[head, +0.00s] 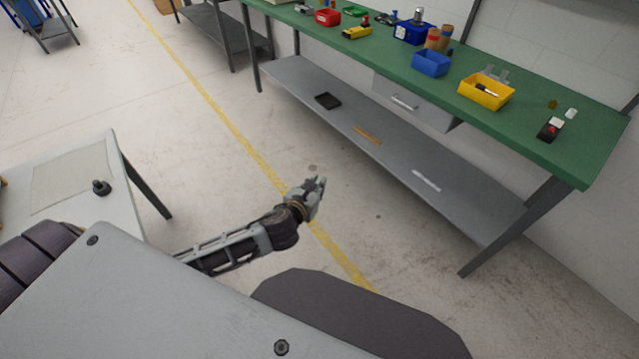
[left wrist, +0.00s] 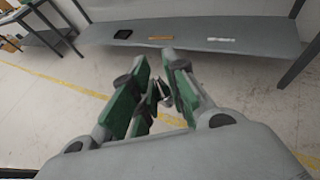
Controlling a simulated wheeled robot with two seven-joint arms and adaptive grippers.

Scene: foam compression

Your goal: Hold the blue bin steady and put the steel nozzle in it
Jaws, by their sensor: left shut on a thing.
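My left gripper (head: 318,188) is out over the open floor, in front of the green workbench and well short of it. In the left wrist view the fingers (left wrist: 160,88) are closed around a small shiny metal piece, the steel nozzle (left wrist: 164,90), mostly hidden by the finger pads. A blue bin (head: 431,64) stands on the bench top, left of a yellow bin, and looks empty. A darker blue bin (head: 409,34) with items in it stands farther back. My right gripper is not in view.
The green workbench (head: 545,140) also carries a yellow bin (head: 486,94), brown cylinders (head: 437,40) and a red bin (head: 328,17). Its grey lower shelf (head: 400,150) holds a few flat items. A pale table (head: 75,180) is at left. Floor between is clear.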

